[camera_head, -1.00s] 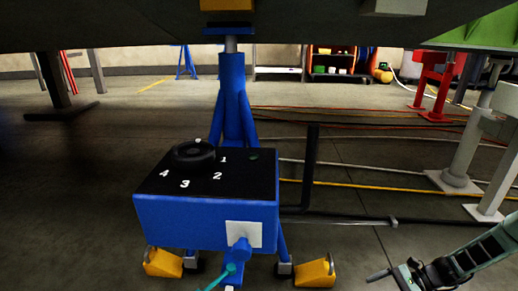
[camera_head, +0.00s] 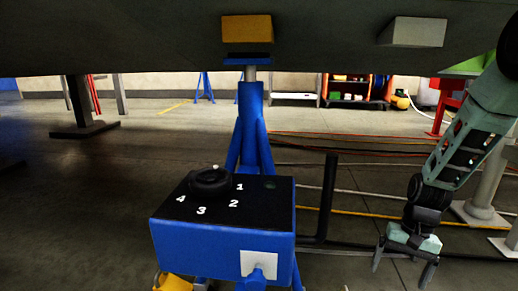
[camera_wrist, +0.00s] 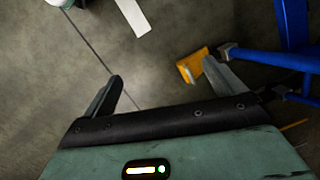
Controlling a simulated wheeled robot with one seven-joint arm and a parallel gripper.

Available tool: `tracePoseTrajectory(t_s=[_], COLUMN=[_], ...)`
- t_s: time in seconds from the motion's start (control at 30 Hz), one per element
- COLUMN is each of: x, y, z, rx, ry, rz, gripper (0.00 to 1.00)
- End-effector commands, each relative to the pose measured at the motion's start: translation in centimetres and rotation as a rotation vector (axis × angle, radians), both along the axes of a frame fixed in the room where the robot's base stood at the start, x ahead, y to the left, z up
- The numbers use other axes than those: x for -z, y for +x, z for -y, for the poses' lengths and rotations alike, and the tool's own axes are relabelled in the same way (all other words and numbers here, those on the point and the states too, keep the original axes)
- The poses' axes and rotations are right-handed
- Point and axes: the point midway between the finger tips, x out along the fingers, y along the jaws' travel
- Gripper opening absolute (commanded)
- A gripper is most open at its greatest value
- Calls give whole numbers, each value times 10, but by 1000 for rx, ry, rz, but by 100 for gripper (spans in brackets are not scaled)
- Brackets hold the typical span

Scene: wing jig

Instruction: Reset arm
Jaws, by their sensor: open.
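My gripper (camera_head: 403,267) hangs at the lower right in the head view, pointing down, to the right of the blue box and apart from it. Its fingers are spread and nothing is between them. In the wrist view the two open fingers (camera_wrist: 168,85) show over bare concrete floor. The blue control box (camera_head: 222,231) has a black top with a round black knob (camera_head: 210,181) and the white numbers 1 to 4. A white plate is on its front face.
A blue jack stand (camera_head: 250,125) rises behind the box to the dark underside above, where a yellow block (camera_head: 246,28) and a pale block (camera_head: 414,32) hang. A black upright post (camera_head: 328,196) stands right of the box. Hoses cross the floor. A yellow foot (camera_wrist: 192,65) shows in the wrist view.

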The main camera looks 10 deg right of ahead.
Motion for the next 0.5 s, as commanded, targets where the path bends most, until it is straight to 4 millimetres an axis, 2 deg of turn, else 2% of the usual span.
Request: tracePoseTrajectory(t_s=[0.03,0.2,0.3,0.5], x=[-20,-69,-90,-118], y=[-2,-15,-24,-42], z=[-11,-41,-56,-77], rx=[-71,-270,-363,-501], ry=[-39,-136,-172,-218], rz=[47,185,256,373], gripper=[94,94,94,94])
